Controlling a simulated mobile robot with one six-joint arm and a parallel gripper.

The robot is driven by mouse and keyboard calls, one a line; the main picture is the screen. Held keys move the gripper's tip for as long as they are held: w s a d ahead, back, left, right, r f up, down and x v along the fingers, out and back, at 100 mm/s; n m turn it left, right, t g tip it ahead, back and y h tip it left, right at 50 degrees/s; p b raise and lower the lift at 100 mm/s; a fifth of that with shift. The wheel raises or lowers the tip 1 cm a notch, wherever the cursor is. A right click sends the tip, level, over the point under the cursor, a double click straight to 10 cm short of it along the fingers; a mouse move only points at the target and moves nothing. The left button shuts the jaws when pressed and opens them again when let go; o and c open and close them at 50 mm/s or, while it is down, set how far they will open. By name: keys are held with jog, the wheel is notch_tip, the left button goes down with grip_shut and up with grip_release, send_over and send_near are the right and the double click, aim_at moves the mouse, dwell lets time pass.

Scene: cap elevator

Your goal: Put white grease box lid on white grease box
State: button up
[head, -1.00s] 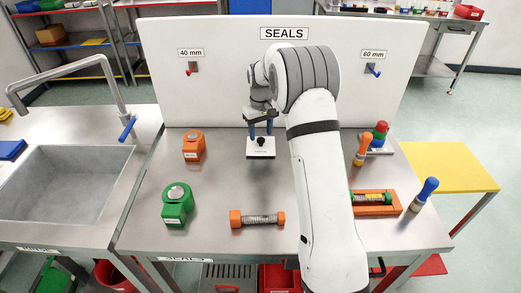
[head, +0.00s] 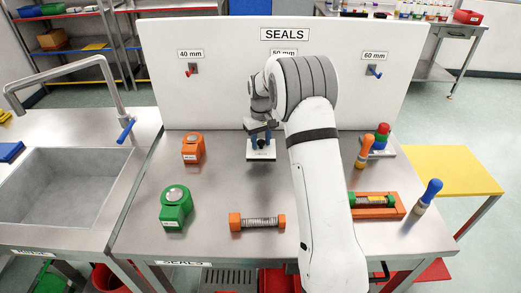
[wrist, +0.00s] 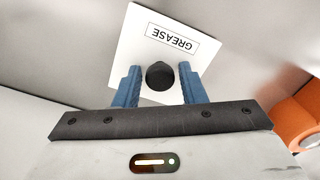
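A flat white square piece labelled GREASE (wrist: 188,38), with a round black knob (wrist: 160,75), shows in the wrist view. In the head view the white piece (head: 261,155) is at the back middle of the steel table, partly covered by my gripper. I cannot tell whether it is the lid alone or the lid with the white grease box under it. No separate white box shows. My gripper (wrist: 160,88) has its blue fingers on either side of the knob, with small gaps, so it looks open. It also shows low over the white piece in the head view (head: 261,140).
An orange block (head: 193,148) and a green block (head: 175,207) stand to the left. An orange-ended spring piece (head: 257,223) lies in front. An orange tray (head: 393,211) and several coloured-handled tools are right of my arm. An upright white panel (head: 225,90) stands behind.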

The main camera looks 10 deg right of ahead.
aim_at(261, 141)
jog(key=c, duration=0.7)
jog(key=shift+r+p, duration=1.25)
jog(key=shift+r, duration=0.75)
